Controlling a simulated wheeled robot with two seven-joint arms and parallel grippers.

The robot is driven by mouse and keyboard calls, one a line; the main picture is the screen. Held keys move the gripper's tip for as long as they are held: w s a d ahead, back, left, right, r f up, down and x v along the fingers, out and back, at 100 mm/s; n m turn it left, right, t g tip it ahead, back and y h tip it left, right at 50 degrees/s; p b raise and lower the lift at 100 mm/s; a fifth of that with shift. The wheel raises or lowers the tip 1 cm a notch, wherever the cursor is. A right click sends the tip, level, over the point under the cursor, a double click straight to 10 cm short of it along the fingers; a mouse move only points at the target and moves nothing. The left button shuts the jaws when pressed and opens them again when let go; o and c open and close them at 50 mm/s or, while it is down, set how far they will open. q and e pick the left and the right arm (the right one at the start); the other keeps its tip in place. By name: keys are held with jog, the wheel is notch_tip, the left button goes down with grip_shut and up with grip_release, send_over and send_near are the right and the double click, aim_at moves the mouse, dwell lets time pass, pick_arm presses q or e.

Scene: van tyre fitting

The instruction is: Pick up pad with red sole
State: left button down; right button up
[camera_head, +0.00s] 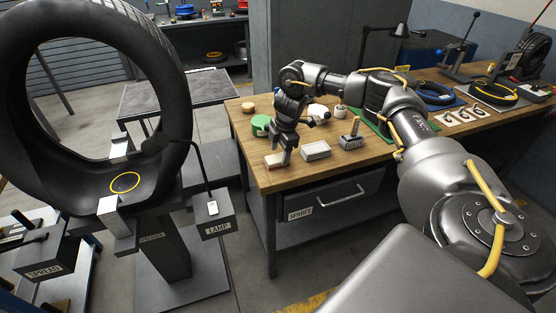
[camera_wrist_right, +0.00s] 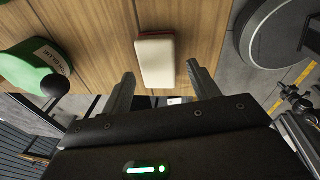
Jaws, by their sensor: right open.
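The pad with red sole (camera_head: 274,161) lies on the wooden bench near its front left edge. It is a cream block with a reddish edge at its base. It also shows in the right wrist view (camera_wrist_right: 156,60), cream side towards the camera, with red along its edge. My right gripper (camera_head: 281,153) is over the pad, pointing down. In the right wrist view its two fingers (camera_wrist_right: 160,78) are apart, one on each side of the pad's near end, with gaps on both sides. I cannot tell its exact height over the bench. My left gripper is not in view.
On the bench (camera_head: 255,180), a white block (camera_head: 315,150) lies right of the pad and a green glue container (camera_head: 260,126) stands behind it. A grey block with an upright handle (camera_head: 352,138) is further right. A large tyre (camera_head: 178,90) stands on a spreader at left.

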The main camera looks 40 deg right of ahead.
aim_at(278, 158)
jog(key=shift+w+a+f, duration=0.1)
jog(key=shift+w+f, duration=0.1)
jog(key=shift+f, duration=0.55)
jog(key=shift+w+a+f, duration=0.1)
jog(key=shift+w+f, duration=0.05)
jog(key=shift+f, duration=0.6)
jog(key=shift+c, duration=0.3)
jog(key=c, duration=0.7)
